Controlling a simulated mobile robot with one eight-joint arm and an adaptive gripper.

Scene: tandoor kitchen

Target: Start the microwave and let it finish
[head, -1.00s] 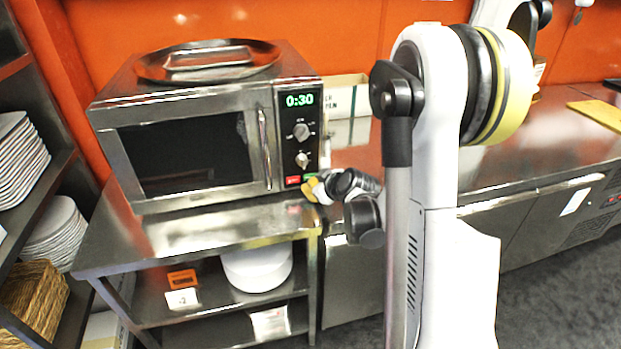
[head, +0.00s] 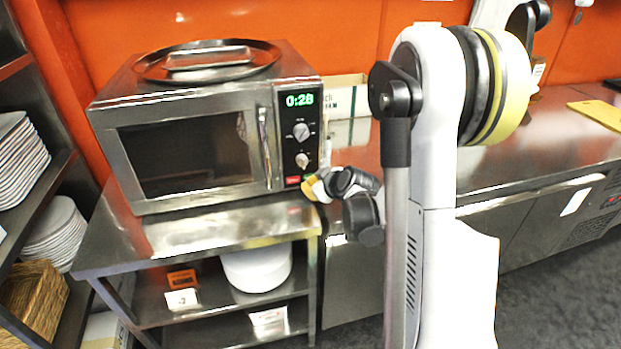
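The microwave (head: 185,155) stands on the steel table at the left, its door shut and its window dark brown. Its green display (head: 299,100) reads 0:28. Two knobs sit below the display, with a red button (head: 292,181) at the bottom of the panel. The green button beside it is hidden now. My gripper (head: 312,187) is at the lower right corner of the panel, in front of the green button's place. Its fingertips are small and partly hidden, so I cannot tell whether it is open or touching the panel.
A round steel tray (head: 207,72) lies on the microwave. Plates (head: 256,268) and small signs are on the shelf under the table. A rack with plates (head: 20,150) is at the left. A box (head: 346,97) stands behind the microwave's right side. Steel counters run along the right.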

